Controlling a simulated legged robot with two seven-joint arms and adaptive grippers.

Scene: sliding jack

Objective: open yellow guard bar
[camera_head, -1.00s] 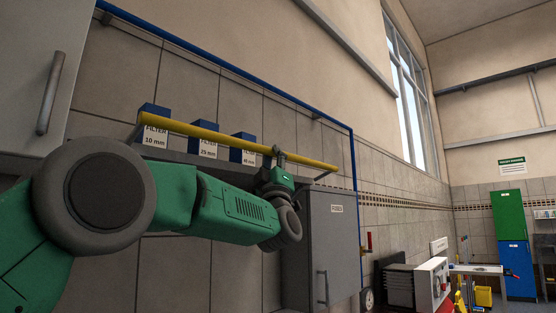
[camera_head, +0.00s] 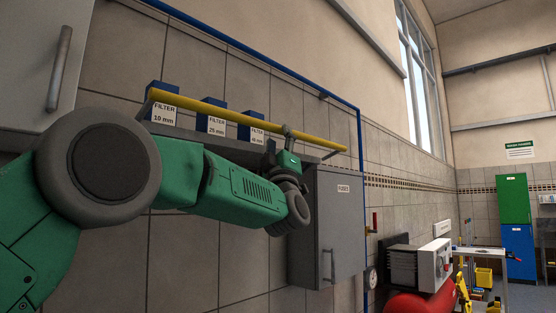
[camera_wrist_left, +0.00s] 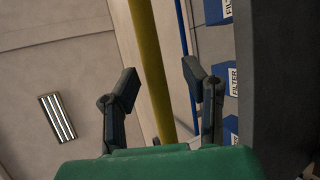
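The yellow guard bar (camera_head: 235,118) runs along the front of a wall shelf (camera_head: 222,148), in front of the blue filter boxes. My left gripper (camera_head: 288,132) is at the bar's right part in the head view. In the left wrist view the bar (camera_wrist_left: 150,65) passes between the two fingers of my left gripper (camera_wrist_left: 160,76). The fingers stand apart with gaps to the bar, so it is open. Contact with the bar is hard to tell in the head view. My right gripper is not in view.
Blue filter boxes (camera_head: 210,124) stand on the shelf behind the bar. A grey fuse cabinet (camera_head: 342,225) hangs just right of my left gripper. A light cabinet (camera_head: 45,60) is at upper left. A red machine (camera_head: 415,303) stands at lower right.

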